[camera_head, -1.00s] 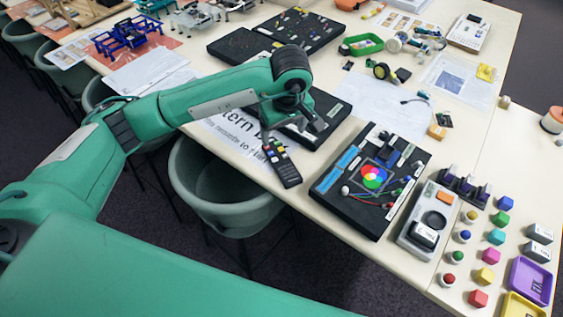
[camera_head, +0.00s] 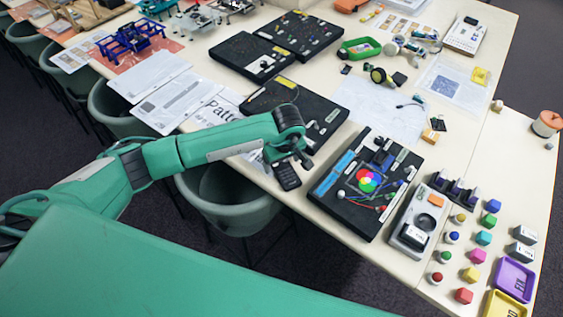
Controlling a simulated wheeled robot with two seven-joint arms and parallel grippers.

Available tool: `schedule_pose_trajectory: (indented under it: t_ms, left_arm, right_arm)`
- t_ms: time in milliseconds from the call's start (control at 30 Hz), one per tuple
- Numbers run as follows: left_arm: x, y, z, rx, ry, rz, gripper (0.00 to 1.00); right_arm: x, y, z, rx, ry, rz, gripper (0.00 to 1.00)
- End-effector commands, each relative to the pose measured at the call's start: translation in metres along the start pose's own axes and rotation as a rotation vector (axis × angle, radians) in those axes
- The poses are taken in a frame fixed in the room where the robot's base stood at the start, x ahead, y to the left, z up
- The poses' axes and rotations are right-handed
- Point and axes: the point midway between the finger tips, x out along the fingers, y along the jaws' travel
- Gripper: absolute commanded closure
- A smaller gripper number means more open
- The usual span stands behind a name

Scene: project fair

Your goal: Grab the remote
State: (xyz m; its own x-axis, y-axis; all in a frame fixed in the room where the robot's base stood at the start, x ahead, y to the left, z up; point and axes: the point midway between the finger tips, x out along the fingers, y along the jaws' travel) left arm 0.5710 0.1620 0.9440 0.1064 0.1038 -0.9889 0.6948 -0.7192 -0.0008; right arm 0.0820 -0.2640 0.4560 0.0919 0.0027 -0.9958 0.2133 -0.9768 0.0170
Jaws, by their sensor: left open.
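The black remote (camera_head: 287,177) lies at the front edge of the table, left of the black board with the colour wheel. Only its lower end shows; my left gripper and wrist cover its upper part with the coloured buttons. My left gripper (camera_head: 290,160) points down over the remote and is open. I cannot tell whether its fingers touch the remote or stand around it. My right gripper is not in view.
The black board with the colour wheel (camera_head: 335,197) is close on the right. Another black board (camera_head: 327,113) lies just behind the gripper. A grey-green bin or chair (camera_head: 225,190) stands below the table edge. Printed sheets (camera_head: 180,98) lie at the left.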

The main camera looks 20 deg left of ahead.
Motion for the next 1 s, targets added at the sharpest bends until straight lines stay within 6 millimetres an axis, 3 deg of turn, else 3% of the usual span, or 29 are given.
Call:
schedule_pose_trajectory:
  t_ms: [333, 600, 1000]
  left_arm:
    - [0.0099, -0.0002, -0.0003, 0.001, 0.001, 0.001, 0.22]
    - [0.0096, -0.0001, -0.0003, 0.0, 0.001, 0.001, 0.74]
    - [0.0024, 0.0008, -0.0017, 0.0, 0.002, 0.004, 0.74]
  right_arm:
    - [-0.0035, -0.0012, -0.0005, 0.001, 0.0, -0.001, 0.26]
    - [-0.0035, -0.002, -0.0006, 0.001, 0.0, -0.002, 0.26]
    - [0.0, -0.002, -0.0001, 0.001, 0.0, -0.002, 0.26]
